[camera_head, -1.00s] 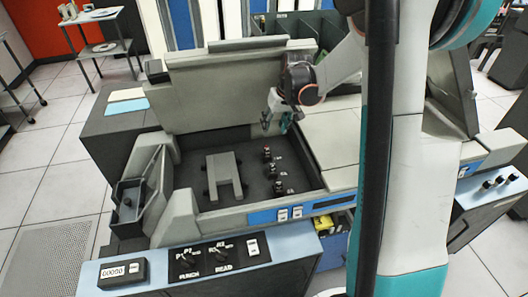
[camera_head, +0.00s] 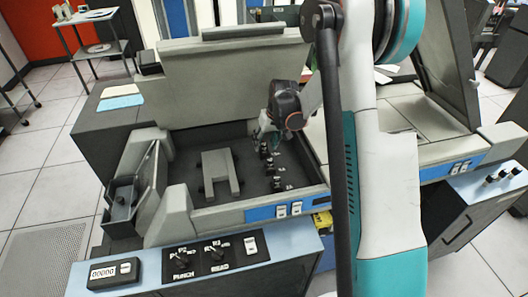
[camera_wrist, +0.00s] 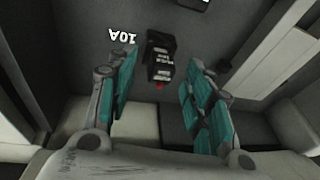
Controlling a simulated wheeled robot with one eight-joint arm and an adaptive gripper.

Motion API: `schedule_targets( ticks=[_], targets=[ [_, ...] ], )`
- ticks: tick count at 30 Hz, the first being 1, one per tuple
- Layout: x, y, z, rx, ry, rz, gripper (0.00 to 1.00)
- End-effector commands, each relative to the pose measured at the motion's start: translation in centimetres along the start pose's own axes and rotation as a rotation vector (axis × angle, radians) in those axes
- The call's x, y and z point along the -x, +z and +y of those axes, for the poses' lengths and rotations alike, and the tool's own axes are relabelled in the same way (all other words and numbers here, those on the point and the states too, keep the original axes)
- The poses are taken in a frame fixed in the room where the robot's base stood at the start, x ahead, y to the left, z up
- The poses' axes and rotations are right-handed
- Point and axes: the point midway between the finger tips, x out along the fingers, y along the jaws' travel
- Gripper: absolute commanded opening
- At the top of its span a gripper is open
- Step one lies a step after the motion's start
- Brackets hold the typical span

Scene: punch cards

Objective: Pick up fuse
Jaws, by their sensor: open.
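A small dark fuse (camera_wrist: 160,58) with pale lettering and a red spot shows between my fingers in the wrist view. A white "10A" label lies beside it, upside down in the picture. In the head view, a short row of small dark fuses (camera_head: 270,166) stands on the floor of the open machine bay (camera_head: 240,187). My gripper (camera_head: 262,137) is above the back end of this row, partly hidden by my arm. Its teal-padded fingers are apart on either side of the fuse, with a gap on both sides. Nothing is held.
A raised grey block (camera_head: 220,173) sits left of the fuses. The raised lid (camera_head: 215,82) stands behind the bay, and grey walls surround it. A control panel (camera_head: 200,258) with knobs runs along the front. A dark corner of another object shows at the wrist view's top.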

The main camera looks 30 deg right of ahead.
Motion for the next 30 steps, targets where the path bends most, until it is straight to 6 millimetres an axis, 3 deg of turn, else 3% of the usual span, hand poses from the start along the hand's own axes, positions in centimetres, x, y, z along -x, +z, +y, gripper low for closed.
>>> schedule_targets(
  ticks=[3,9,15,30],
  targets=[
    [-1.06,0.01,-0.01,0.001,0.000,0.000,0.47],
    [-0.95,-0.01,-0.02,0.000,0.000,0.000,0.44],
    [-0.94,-0.01,-0.02,0.000,0.000,0.000,0.04],
    [-0.46,-0.21,-0.29,0.001,-0.001,0.000,0.04]
  ],
)
